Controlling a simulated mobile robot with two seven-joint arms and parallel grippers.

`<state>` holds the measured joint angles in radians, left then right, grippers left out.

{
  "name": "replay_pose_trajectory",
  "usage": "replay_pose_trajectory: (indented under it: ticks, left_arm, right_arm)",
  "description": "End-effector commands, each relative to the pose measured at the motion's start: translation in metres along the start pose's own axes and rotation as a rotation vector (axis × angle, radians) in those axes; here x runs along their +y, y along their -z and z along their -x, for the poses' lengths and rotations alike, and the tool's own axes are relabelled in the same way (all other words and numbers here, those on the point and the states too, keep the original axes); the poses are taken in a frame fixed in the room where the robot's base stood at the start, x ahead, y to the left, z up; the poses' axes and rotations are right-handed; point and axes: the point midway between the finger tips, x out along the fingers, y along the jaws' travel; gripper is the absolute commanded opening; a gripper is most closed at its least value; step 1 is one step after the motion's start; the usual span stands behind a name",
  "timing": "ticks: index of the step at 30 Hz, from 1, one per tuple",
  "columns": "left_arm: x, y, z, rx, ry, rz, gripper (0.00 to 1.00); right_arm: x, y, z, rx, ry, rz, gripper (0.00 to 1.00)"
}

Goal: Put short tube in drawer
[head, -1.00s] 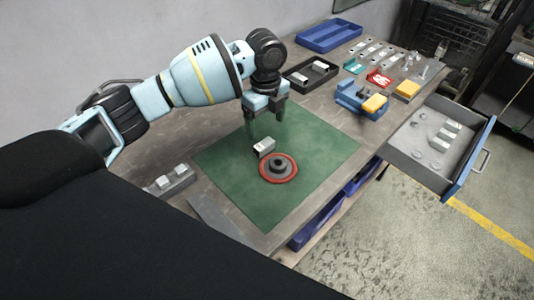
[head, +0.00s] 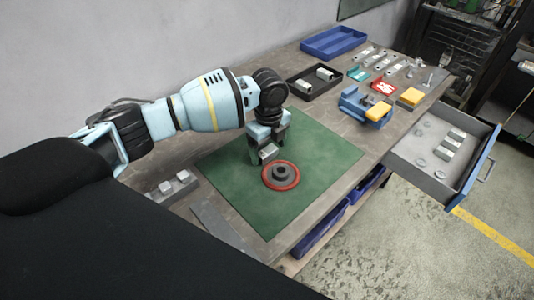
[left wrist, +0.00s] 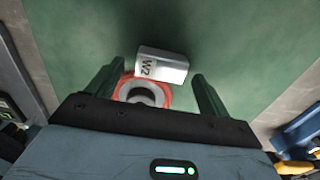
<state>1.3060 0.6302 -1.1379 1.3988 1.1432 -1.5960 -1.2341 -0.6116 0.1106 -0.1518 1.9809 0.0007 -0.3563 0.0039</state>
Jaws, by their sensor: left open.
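A short silver piece marked W2, which I take for the short tube (head: 267,152), lies on the green mat (head: 320,160). It also shows in the left wrist view (left wrist: 165,68). My left gripper (head: 267,157) is open just above it, with its fingers (left wrist: 155,85) to either side of the piece and apart from it. In the head view the gripper partly hides the piece. The drawer (head: 472,172) is pulled open at the right and holds several small silver pieces and rings. My right gripper is not in view.
A red disc with a dark hub (head: 281,175) lies close to the tube. A grey block holder (head: 174,188) stands at the left. A black tray (head: 313,81), a blue tray (head: 333,42), and a blue fixture with a yellow block (head: 365,103) stand farther back.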

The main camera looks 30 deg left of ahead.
Motion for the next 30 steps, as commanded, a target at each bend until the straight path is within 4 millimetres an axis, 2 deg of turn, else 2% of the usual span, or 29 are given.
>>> replay_pose_trajectory:
  ticks: [3, 10, 21, 23, 30]
  left_arm:
    - [0.0002, 0.0000, -0.0077, 0.000, -0.001, 0.000, 0.80]
    - [0.0001, 0.0001, -0.0079, 0.000, 0.000, 0.000, 0.79]
    - [0.0001, 0.0003, -0.0076, 0.000, 0.000, 0.000, 0.31]
    - [0.0000, 0.0002, -0.0074, 0.000, 0.000, 0.000, 0.27]
    - [-0.0002, 0.0002, -0.0055, 0.000, 0.001, 0.000, 0.27]
  right_arm:
    - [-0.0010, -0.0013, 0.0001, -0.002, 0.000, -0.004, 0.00]
    - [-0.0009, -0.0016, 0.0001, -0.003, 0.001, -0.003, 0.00]
    - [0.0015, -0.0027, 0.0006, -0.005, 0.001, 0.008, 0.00]
    - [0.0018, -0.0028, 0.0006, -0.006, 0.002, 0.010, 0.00]
    - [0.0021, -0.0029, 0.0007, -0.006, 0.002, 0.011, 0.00]
